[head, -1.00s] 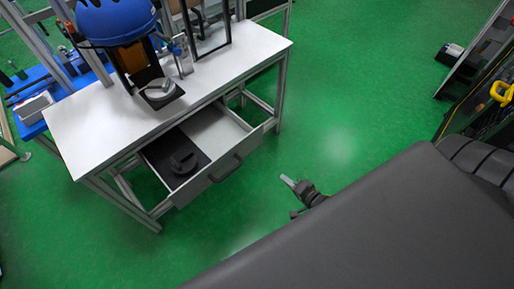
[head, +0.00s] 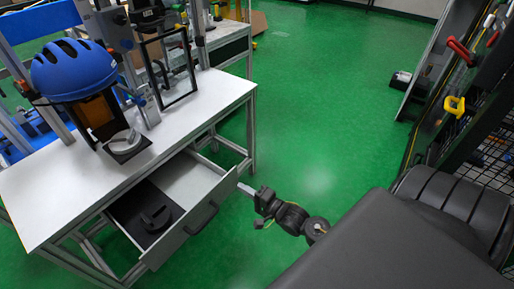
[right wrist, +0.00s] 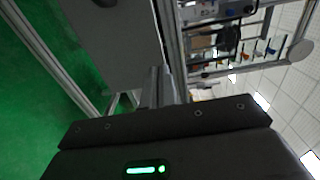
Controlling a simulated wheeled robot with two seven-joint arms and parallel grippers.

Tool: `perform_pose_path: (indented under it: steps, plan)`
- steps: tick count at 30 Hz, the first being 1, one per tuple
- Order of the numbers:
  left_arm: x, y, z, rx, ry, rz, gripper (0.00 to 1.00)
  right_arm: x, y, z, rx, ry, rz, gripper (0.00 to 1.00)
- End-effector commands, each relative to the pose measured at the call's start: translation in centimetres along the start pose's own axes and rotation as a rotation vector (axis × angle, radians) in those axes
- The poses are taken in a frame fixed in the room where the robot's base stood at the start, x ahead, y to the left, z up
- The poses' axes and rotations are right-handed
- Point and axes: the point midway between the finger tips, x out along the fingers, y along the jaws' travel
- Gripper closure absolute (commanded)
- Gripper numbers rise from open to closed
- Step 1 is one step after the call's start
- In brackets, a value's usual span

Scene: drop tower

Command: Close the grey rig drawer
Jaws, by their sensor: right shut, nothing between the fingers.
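The grey rig drawer (head: 172,243) is pulled out from under the white-topped table in the head view. Its dark handle (head: 203,218) is on the front panel. A black insert with a round dark shape lies inside. My right gripper (head: 244,188) is shut and empty, with its tips close to the right end of the drawer front; I cannot tell whether they touch. In the right wrist view the shut fingers (right wrist: 160,86) point along the edge of a grey panel (right wrist: 118,42), which looks like the drawer front. My left gripper is not in view.
The white table (head: 65,190) carries a blue helmet (head: 73,68) on a rig, a round grey piece on a dark plate, and a black frame (head: 170,68). Green floor (head: 320,130) is clear to the right. A mesh rack (head: 490,150) stands at the far right.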

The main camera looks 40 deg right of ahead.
Motion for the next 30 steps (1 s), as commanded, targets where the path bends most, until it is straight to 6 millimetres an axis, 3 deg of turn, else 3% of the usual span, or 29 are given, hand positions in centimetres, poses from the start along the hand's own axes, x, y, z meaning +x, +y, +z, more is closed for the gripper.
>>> perform_pose_path:
  steps: [3,10,30]
  plan:
    - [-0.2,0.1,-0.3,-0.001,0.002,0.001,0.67,2.3,0.0,0.1,0.0,-0.001,-0.002,1.0]
    - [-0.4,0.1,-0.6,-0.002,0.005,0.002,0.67,4.9,0.0,0.1,0.0,0.0,0.0,1.0]
    - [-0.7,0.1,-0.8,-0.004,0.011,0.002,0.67,5.8,-0.1,-0.5,0.0,0.013,0.0,1.0]
